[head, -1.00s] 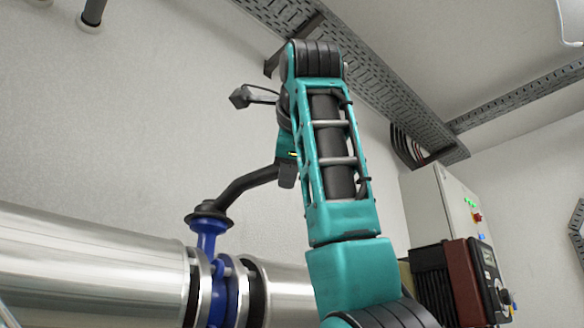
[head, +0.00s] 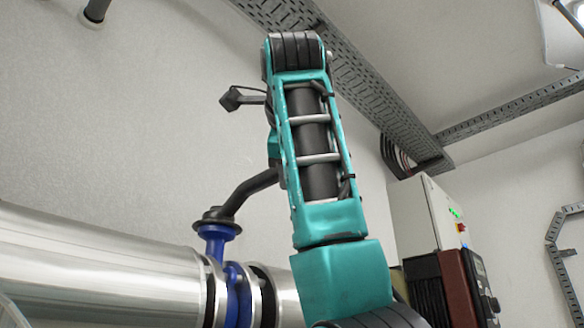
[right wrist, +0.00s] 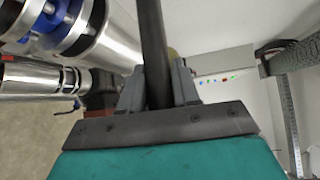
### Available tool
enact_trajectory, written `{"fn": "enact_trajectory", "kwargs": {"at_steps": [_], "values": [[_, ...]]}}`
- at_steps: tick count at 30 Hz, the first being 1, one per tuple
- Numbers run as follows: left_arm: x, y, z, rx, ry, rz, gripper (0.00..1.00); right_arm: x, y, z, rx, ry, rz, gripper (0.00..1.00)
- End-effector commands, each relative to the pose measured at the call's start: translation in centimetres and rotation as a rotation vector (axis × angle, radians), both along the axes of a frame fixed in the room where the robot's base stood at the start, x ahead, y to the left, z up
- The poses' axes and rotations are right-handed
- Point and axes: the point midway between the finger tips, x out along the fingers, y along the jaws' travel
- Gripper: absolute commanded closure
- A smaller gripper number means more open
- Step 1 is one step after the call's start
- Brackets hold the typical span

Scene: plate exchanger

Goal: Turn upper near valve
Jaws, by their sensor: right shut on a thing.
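The valve has a blue body (head: 216,240) between pipe flanges and a black lever handle (head: 250,188) rising to the right from its black cap. My teal right arm stands in front of the handle's far end and hides my right gripper there in the head view. In the right wrist view my right gripper (right wrist: 158,88) is shut on the black handle bar (right wrist: 151,40), with one grey finger on each side of it. My left gripper is in neither view.
A large shiny pipe (head: 100,262) runs along the lower left. A control cabinet (head: 428,215) and a dark red and black box (head: 455,290) stand to the right of my arm. A cable tray (head: 370,75) crosses above. The right wrist view shows another blue valve part (right wrist: 45,38) among pipes.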

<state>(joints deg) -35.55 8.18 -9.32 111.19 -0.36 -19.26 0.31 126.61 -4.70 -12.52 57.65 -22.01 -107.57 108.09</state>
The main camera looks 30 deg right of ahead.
Motion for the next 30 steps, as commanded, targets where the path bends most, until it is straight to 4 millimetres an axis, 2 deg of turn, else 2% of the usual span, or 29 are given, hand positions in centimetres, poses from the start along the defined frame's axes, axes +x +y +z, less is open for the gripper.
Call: {"fn": "enact_trajectory", "kwargs": {"at_steps": [10,11,17,25,30], "values": [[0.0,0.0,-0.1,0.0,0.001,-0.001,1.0,0.1,0.3,-0.3,0.0,0.009,-0.001,1.0],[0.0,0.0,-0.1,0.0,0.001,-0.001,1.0,0.1,0.3,-0.3,-0.001,0.01,-0.001,0.67],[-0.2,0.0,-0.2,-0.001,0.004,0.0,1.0,0.0,0.2,-0.2,0.0,0.007,-0.002,0.48],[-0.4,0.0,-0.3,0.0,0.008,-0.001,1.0,-0.2,0.2,-0.1,0.0,0.003,-0.001,0.48],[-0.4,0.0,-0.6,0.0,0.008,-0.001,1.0,-1.9,1.1,0.2,-0.001,0.0,0.0,0.48]]}}
